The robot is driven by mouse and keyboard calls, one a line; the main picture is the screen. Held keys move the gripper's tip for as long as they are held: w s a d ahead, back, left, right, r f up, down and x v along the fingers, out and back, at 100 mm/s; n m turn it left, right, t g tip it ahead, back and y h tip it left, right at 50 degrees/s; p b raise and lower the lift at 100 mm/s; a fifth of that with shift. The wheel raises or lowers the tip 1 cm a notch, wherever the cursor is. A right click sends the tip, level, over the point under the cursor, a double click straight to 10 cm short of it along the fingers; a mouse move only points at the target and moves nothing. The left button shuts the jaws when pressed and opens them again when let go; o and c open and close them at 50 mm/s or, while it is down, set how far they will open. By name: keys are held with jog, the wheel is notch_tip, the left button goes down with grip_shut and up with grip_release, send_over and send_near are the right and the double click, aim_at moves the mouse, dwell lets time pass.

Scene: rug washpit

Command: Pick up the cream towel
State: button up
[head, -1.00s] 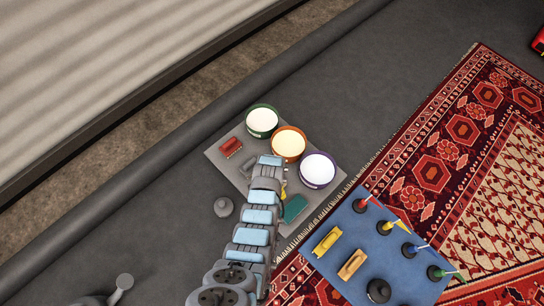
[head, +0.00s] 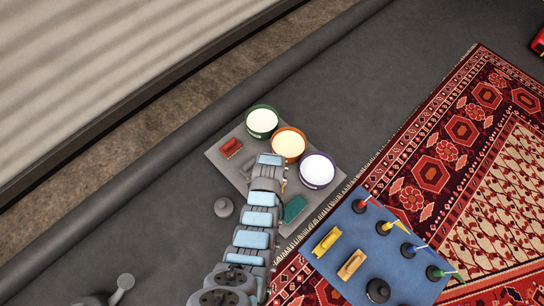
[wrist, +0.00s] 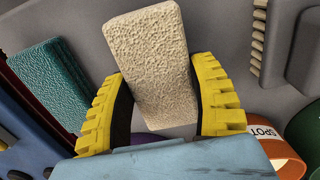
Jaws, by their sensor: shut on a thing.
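The cream towel (wrist: 150,60) is a thick, rough-textured block in the wrist view. It stands between the two yellow ridged fingers of my gripper (wrist: 160,82), which is shut on it.
A teal towel (head: 294,209) lies right of my arm. Green (head: 262,122), orange (head: 288,144) and purple (head: 317,170) buckets line the mat's far side. A red brush (head: 230,148) is at left. A blue board (head: 335,220) holds several flags and blocks.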

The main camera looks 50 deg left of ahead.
jog(key=s+d+r+p, duration=0.6)
jog(key=s+d+r, duration=0.3)
jog(key=s+r, duration=0.1)
jog(key=shift+s+d+r, duration=0.15)
jog(key=shift+s+r, duration=0.15)
jog(key=shift+r, duration=0.35)
